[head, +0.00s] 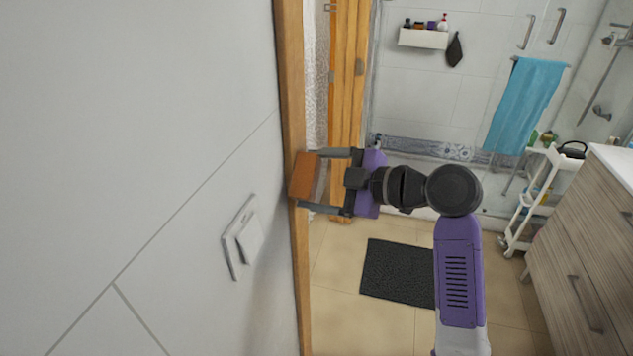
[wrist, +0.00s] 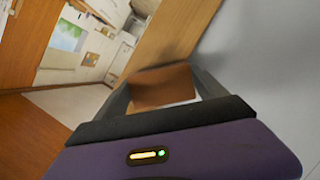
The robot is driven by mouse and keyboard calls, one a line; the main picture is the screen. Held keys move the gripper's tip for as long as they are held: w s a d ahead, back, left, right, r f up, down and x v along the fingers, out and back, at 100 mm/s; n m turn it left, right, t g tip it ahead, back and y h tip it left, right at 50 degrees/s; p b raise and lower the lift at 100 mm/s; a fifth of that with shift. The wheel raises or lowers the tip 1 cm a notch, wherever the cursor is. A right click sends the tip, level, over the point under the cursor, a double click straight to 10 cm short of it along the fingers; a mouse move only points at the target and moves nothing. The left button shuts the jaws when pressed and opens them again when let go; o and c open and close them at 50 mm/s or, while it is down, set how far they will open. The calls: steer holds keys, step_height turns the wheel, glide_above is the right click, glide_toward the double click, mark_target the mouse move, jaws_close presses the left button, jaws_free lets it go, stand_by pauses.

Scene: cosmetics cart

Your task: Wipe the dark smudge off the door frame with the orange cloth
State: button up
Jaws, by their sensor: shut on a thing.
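The orange cloth (head: 304,176) is a folded brownish-orange block between the fingers of my gripper (head: 322,181). My gripper is shut on it and holds it at the door frame (head: 292,90), a light wooden post at the edge of the wall. The cloth appears to be against the frame. In the wrist view the cloth (wrist: 162,86) sits between the fingertips, in front of the wooden door frame (wrist: 175,35). The dark smudge is not visible in either view; the cloth or gripper may hide it.
A light switch (head: 243,237) is on the tiled wall left of the frame. Through the doorway are a dark mat (head: 397,272), a white cart (head: 540,195), a wooden cabinet (head: 580,260) and a hanging blue towel (head: 525,103). The floor around the mat is clear.

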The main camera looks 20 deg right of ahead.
steer(key=shift+w+d+b, duration=0.45)
steer(key=shift+w+d, duration=0.1)
steer(key=shift+w, duration=0.2)
steer(key=shift+w+d+b, duration=0.4)
steer(key=shift+w+d, duration=0.1)
steer(key=shift+w, duration=0.25)
steer(key=s+d+b, duration=0.1)
steer(key=s+d, duration=0.3)
steer(key=d, duration=0.2)
steer(key=shift+s+d, duration=0.25)
steer(key=shift+s, duration=0.15)
